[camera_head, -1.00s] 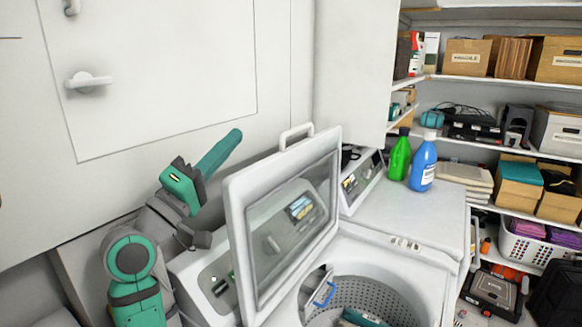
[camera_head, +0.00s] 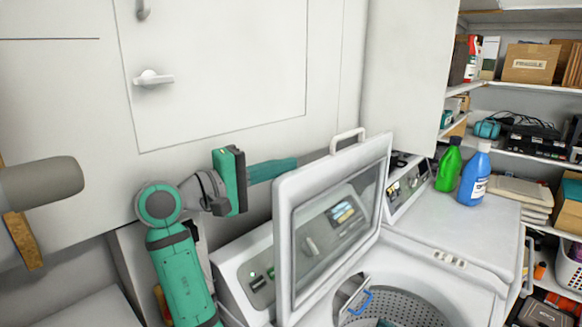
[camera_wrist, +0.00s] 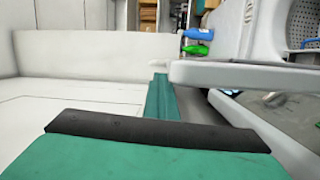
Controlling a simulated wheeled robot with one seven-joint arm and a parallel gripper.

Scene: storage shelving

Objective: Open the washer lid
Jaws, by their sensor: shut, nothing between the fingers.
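The washer lid (camera_head: 335,225) is a white frame with a clear window and a handle (camera_head: 347,137) on its top edge. It stands raised and tilted over the washer (camera_head: 440,265), whose perforated drum (camera_head: 400,308) is exposed. My gripper (camera_head: 290,164) is teal, shut and empty. It points right, behind the lid's upper left edge. In the wrist view my gripper (camera_wrist: 161,85) lies just beside the lid's edge (camera_wrist: 240,74). I cannot tell whether they touch.
A green bottle (camera_head: 448,166) and a blue bottle (camera_head: 474,174) stand on the machine at right. Shelves with boxes (camera_head: 530,62) line the right side. A white wall panel with a handle (camera_head: 152,78) is behind my arm. The control panel (camera_head: 250,275) is left of the lid.

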